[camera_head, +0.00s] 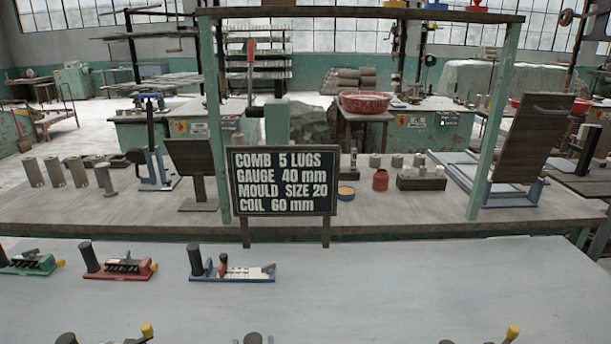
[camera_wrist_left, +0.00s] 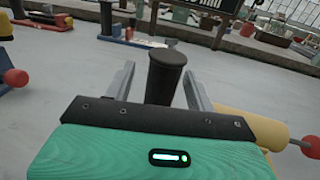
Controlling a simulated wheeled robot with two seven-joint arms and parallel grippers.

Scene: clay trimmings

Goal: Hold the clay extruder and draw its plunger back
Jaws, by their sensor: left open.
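In the left wrist view my left gripper (camera_wrist_left: 159,72) is open, with its two grey fingers on either side of a dark upright post (camera_wrist_left: 166,78). I cannot tell whether they touch it. A yellow rounded part (camera_wrist_left: 262,130) with a thin rod and a red knob (camera_wrist_left: 311,147) shows at the lower right, partly hidden by my gripper body. I cannot tell for sure that these belong to the clay extruder. In the head view only dark and yellow knob tops (camera_head: 147,330) show along the bottom edge. My right gripper is not seen.
Tools with dark posts stand farther back on the grey table (camera_head: 400,290): one green (camera_head: 28,263), one red (camera_head: 120,271), one blue (camera_head: 235,273). A sign (camera_head: 283,181) reads comb 5 lugs, gauge 40 mm, mould size 20, coil 60 mm. The table's right middle is clear.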

